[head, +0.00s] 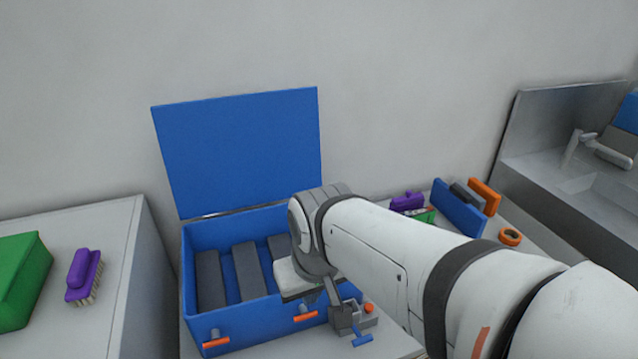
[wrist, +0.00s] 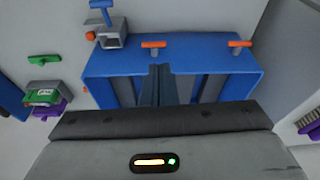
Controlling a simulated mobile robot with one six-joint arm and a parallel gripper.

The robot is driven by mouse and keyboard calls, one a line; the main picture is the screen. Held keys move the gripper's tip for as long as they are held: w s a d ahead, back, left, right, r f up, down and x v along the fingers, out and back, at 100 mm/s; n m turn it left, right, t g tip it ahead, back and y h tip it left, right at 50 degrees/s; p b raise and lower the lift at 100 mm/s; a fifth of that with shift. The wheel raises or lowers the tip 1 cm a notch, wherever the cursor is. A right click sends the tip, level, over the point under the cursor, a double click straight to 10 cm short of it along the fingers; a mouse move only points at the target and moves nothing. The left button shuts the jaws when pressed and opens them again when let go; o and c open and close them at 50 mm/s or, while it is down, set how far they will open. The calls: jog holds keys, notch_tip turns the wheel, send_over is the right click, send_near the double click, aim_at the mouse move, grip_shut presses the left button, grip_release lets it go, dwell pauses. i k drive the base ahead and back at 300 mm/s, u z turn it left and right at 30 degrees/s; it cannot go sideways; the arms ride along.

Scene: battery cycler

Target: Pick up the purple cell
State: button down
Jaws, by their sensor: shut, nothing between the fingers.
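The purple cell, as I take it, is a small purple block (head: 407,201) on the bench right of the blue box in the head view, partly behind my arm. In the wrist view a purple part (wrist: 50,109) shows at the left, partly covered by a green piece with a pale label (wrist: 42,97). My gripper (wrist: 160,70) is shut and empty. It is over the open blue box (wrist: 200,58), well apart from the purple block. In the head view my wrist hides most of the gripper.
The blue box has a raised lid (head: 240,150), dark slabs inside and orange latches. A small grey fixture with a blue lever (wrist: 111,38) stands beside it. Blue and orange panels (head: 484,196) and an orange ring (head: 509,237) are at right. A purple brush (head: 82,275) lies at left.

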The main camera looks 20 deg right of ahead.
aim_at(412, 205)
jog(key=u, duration=1.5)
jog(key=k, duration=1.4)
jog(key=z, duration=1.6)
jog(key=i, duration=1)
